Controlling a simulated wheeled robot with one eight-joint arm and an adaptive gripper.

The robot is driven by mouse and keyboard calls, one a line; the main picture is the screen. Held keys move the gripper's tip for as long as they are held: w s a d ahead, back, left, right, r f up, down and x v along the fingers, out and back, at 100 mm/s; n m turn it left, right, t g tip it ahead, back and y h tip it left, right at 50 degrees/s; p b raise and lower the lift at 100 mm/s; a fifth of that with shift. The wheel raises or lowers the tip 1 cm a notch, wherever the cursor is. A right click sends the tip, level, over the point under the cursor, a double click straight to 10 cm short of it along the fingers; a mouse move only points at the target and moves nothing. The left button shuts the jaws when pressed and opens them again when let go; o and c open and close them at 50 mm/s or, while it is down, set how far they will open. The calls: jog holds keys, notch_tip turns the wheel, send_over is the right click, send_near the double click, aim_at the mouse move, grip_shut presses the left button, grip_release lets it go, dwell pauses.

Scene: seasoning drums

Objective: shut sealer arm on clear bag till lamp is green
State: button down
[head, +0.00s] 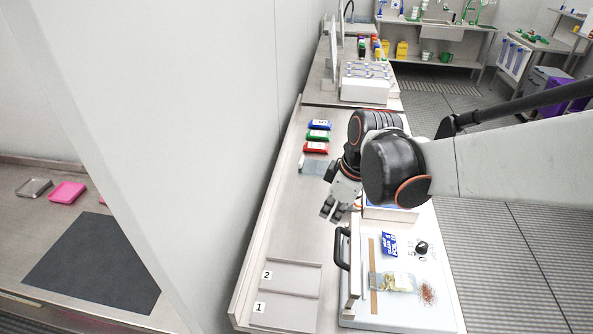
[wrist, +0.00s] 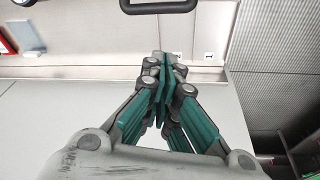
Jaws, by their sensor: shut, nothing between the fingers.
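The sealer is a white flat unit (head: 385,318) on the counter in the head view. Its arm (head: 354,265) runs along the left side with a black handle (head: 342,248); it appears raised off the base. A clear bag (head: 398,282) with pale contents lies on the sealer, its left end near a brown strip (head: 375,262). My gripper (head: 333,213) is shut and empty, above the counter just behind the handle. In the wrist view my gripper (wrist: 166,75) has its green-padded fingers together, with the black handle (wrist: 160,8) beyond the tips, apart from them. I cannot make out a lamp.
A black knob (head: 421,247) and a blue label (head: 388,244) sit on the sealer. Reddish bits (head: 428,292) lie right of the bag. Blue, green and red packets (head: 317,136) lie farther back. Numbered spaces (head: 290,277) left of the sealer are empty. A wall borders the counter's left.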

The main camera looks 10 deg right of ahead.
notch_tip(320, 180, down, 12)
jog(key=w+n+g, duration=0.1)
jog(key=w+n, duration=0.1)
jog(key=n, duration=0.1)
jog(key=shift+g+y, duration=0.3)
dwell(0.4)
jog(key=shift+f, duration=0.1)
